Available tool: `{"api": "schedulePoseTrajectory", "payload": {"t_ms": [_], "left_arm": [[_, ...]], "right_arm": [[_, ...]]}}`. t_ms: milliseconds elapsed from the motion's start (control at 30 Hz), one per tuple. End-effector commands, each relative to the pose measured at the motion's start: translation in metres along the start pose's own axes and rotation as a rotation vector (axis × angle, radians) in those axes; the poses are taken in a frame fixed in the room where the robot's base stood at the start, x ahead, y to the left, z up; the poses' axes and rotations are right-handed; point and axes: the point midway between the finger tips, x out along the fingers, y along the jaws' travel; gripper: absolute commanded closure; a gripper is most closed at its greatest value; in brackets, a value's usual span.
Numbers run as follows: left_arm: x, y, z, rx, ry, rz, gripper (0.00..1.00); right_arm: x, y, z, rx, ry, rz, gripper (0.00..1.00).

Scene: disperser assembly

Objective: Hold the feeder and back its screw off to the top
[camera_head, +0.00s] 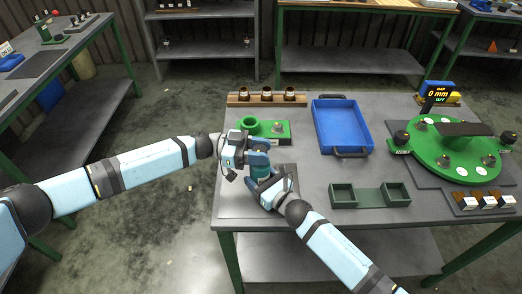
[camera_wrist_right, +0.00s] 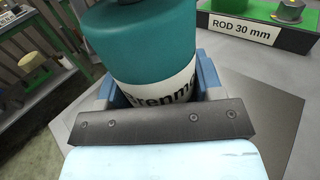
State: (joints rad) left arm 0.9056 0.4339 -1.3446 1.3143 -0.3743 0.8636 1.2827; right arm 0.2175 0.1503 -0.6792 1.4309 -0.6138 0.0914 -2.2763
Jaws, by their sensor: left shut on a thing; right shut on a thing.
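The feeder is a teal cylinder (camera_wrist_right: 150,42) with a white label band, standing upright in the right wrist view. My right gripper (camera_wrist_right: 155,88) has blue fingers on both sides of the label and is shut on the feeder's body. In the head view the feeder (camera_head: 263,183) is partly hidden between my two hands, above a grey mat. My left gripper (camera_head: 260,151) is directly over the feeder's top, shut on the screw there. The screw is mostly hidden by the fingers; a dark piece on the feeder's top is cut off by the wrist view's upper edge.
A green block (camera_head: 277,130) with a ROD 30 mm label stands just behind. A wooden rack (camera_head: 240,100) with several brown pots is farther back. A blue tray (camera_head: 341,103), a green two-bin holder (camera_head: 369,195) and a round green station (camera_head: 440,157) lie to the right.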

Motion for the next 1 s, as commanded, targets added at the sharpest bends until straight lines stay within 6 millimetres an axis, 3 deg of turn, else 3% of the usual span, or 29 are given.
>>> {"api": "schedulePoseTrajectory", "payload": {"t_ms": [367,1000], "left_arm": [[0.0002,0.0005,0.0004,-0.001,0.003,-0.119,0.84],[0.0016,-0.0001,0.0002,-0.005,0.008,-0.694,0.84]], "right_arm": [[0.0,0.0003,-0.0001,0.001,0.0,0.0,0.79],[0.0,0.0007,-0.0002,0.001,0.0,0.001,0.79]]}}
